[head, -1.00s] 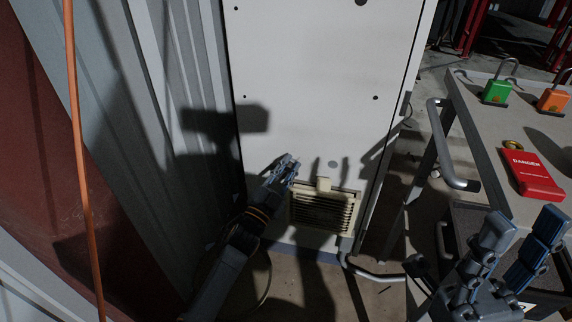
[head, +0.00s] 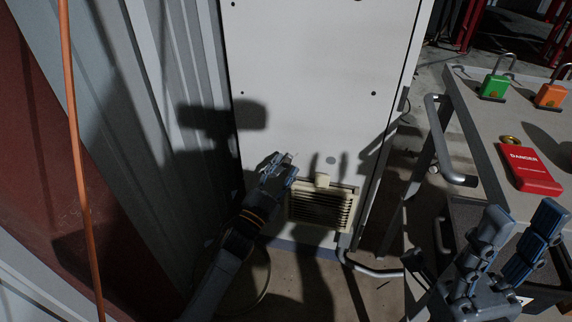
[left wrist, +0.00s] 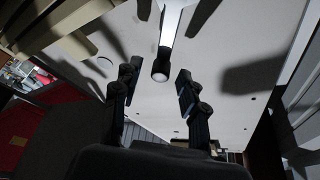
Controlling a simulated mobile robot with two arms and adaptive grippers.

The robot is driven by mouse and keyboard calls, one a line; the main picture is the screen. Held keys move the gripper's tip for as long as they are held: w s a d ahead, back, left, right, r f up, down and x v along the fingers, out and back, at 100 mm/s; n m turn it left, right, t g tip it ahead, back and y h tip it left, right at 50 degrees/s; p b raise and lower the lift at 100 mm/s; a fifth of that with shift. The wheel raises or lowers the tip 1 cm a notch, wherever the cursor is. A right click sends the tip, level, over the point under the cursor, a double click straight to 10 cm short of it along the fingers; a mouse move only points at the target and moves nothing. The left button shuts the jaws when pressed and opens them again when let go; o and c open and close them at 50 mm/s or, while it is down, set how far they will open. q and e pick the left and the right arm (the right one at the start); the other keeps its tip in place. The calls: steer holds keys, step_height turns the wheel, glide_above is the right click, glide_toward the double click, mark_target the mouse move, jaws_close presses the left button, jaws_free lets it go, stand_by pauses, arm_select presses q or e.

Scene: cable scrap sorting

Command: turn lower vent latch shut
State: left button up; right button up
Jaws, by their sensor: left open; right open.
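The beige slatted vent (head: 320,207) is low on the white cabinet door. A small beige latch (head: 322,181) stands at its top edge, and I cannot tell its exact turn. My left gripper (head: 283,164) is just left of the latch and above the vent's upper left corner. In the left wrist view its two fingers (left wrist: 158,90) are apart, with the vent's slats (left wrist: 72,38) at upper left. A pale bar with a dark round end shows between the fingers; I cannot tell what it is. My right gripper (head: 518,232) is open and empty, away from the vent.
A cart (head: 466,125) at right holds a green padlock (head: 493,88), an orange padlock (head: 550,96) and a red danger tag (head: 529,168). Its metal handle (head: 436,140) juts toward the cabinet (head: 310,70). A corrugated wall (head: 170,75) stands close on the left.

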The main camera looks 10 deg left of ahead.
arm_select(q)
steer(key=v, duration=1)
steer(key=shift+s, duration=0.1)
